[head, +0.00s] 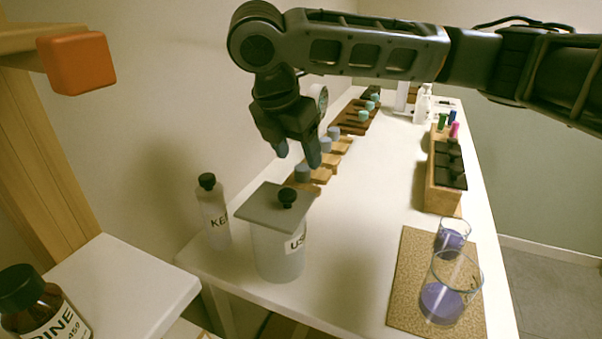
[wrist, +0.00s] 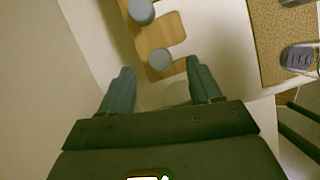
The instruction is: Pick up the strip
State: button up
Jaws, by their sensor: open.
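I cannot make out a paper strip for certain in either view. My gripper (head: 297,159) is open and points down above the near end of the row of wooden stands along the wall. In the wrist view my gripper (wrist: 160,68) has its fingers apart with nothing held between them. A wooden stand (wrist: 172,28) with round grey-blue caps (wrist: 160,59) shows beyond and between the fingertips. In the head view the nearest cap (head: 302,173) is just below the fingers. My arm and gripper hide part of the row.
A lidded white jar (head: 278,252) and a white bottle (head: 213,215) stand at the near left. Glass beakers with purple liquid (head: 440,302) stand on a cork mat (head: 405,290) at right. A wooden box (head: 436,190) holds dark blocks. The white tabletop (head: 375,190) between is clear.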

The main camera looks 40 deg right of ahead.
aim_at(303, 166)
jog(key=shift+x, duration=1.7)
jog(key=c, duration=0.9)
jog(key=shift+r, duration=0.1)
jog(key=shift+c, duration=0.2)
notch_tip(303, 166, up, 18)
